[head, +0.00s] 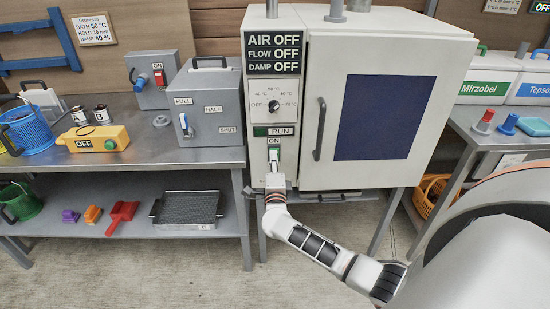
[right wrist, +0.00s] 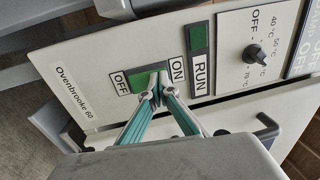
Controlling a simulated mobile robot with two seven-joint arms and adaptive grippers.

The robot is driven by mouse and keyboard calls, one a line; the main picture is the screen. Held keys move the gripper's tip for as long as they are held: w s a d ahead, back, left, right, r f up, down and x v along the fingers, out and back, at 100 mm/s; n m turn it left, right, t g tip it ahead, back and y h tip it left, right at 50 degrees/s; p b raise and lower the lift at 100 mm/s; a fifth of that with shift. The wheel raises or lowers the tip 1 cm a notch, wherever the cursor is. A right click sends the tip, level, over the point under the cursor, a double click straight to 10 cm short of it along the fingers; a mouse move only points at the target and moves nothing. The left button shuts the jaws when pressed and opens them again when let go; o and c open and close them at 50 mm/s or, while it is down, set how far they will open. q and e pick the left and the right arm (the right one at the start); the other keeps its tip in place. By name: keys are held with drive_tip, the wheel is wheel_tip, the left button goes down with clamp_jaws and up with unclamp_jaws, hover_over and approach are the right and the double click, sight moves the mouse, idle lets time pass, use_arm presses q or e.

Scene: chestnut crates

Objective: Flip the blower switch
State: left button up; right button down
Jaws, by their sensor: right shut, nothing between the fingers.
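The white drying cabinet (head: 392,40) carries a panel reading AIR OFF, FLOW OFF and DAMP OFF (head: 273,53). Below its dial is a dark green RUN lamp (head: 260,132). Under that is a green rocker switch (right wrist: 138,83) between ON and OFF labels, seen best in the right wrist view. My right gripper (head: 274,165) is shut and empty in front of the switch. In the right wrist view its fingertips (right wrist: 157,98) are together at the ON end of the rocker, partly covering it. I cannot tell whether they touch it. My left gripper is not in view.
On the left bench (head: 150,160) stand a grey box with a red switch (head: 158,78), a lever box (head: 208,105) and a yellow box reading OFF (head: 94,139). The cabinet's door handle (head: 320,128) sticks out just right of the switch panel. Labelled tubs (head: 487,88) stand on the right.

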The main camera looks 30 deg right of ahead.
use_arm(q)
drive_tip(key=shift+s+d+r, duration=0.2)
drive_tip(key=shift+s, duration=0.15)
use_arm(e)
drive_tip(key=r+v, duration=0.1)
drive_tip(key=v, duration=1)
drive_tip(key=shift+s+a+f, duration=0.15)
drive_tip(key=shift+s+a, duration=0.05)
drive_tip(key=shift+s, duration=0.2)
drive_tip(key=s+a+f+n+t+y, duration=0.1)
drive_tip(key=s+a+f+n+y, duration=0.1)
drive_tip(key=s+a+n+y, duration=0.4)
drive_tip(key=s+a+f+n+t+y, duration=0.1)
drive_tip(key=s+a+f+n+y, duration=0.15)
drive_tip(key=a+n+y, duration=0.55)
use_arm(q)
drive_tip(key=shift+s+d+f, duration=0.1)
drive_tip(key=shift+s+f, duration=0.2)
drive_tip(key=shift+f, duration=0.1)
use_arm(e)
drive_tip(key=s+a+f+n+g+h, duration=0.1)
drive_tip(key=s+f+n+g, duration=0.6)
drive_tip(key=s+f+n, duration=0.7)
drive_tip(key=s+a, duration=0.1)
drive_tip(key=s, duration=0.2)
drive_tip(key=shift+a+n+g, duration=0.3)
drive_tip(key=shift+a+g, duration=0.05)
drive_tip(key=shift+g, duration=0.05)
